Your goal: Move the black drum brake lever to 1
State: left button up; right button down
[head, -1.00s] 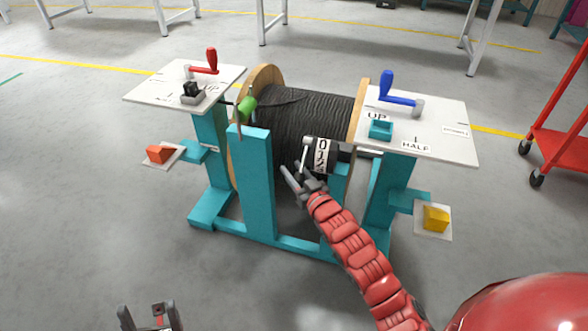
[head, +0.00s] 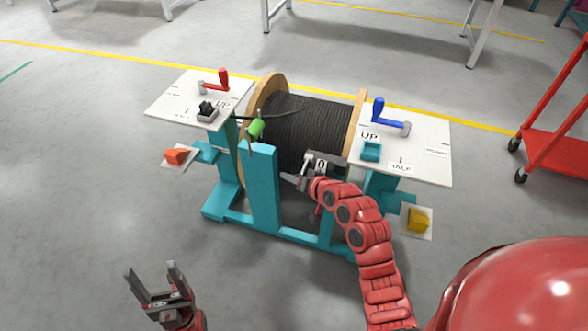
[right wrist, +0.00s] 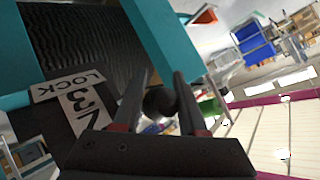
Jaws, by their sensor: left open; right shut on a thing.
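The black drum (head: 312,122) sits in a teal stand between two wooden flanges. Its brake scale (head: 320,167) is a white strip with a 0 showing. The other marks there are covered by my right arm. In the right wrist view the scale (right wrist: 84,108) shows LOCK and large digits upside down. My right gripper (head: 293,180) is at the front of the drum, beside the scale. In the right wrist view my right gripper (right wrist: 160,85) is shut on a dark round knob (right wrist: 159,102), which looks like the brake lever's end. My left gripper (head: 152,269) is open and empty above the floor.
A white board with a red crank (head: 222,80) is left of the drum. Another with a blue crank (head: 378,112) is right. A green handle (head: 256,129) is near the teal post (head: 262,190). A red cart (head: 553,150) stands at right. Front floor is clear.

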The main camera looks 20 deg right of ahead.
jog(key=shift+w+r+m+g+y+p, duration=0.1)
jog(key=shift+r+m+g+y+p, duration=0.2)
jog(key=shift+r+m+g+p, duration=0.75)
jog(key=shift+n+t+p, duration=0.25)
jog(key=shift+n+p, duration=0.2)
jog(key=shift+p, duration=0.2)
jog(key=c, duration=0.7)
grip_release()
jog(key=shift+c, duration=0.2)
jog(key=p+v, duration=0.2)
jog(key=v, duration=1.5)
jog(key=shift+d, duration=0.15)
jog(key=shift+r, duration=0.1)
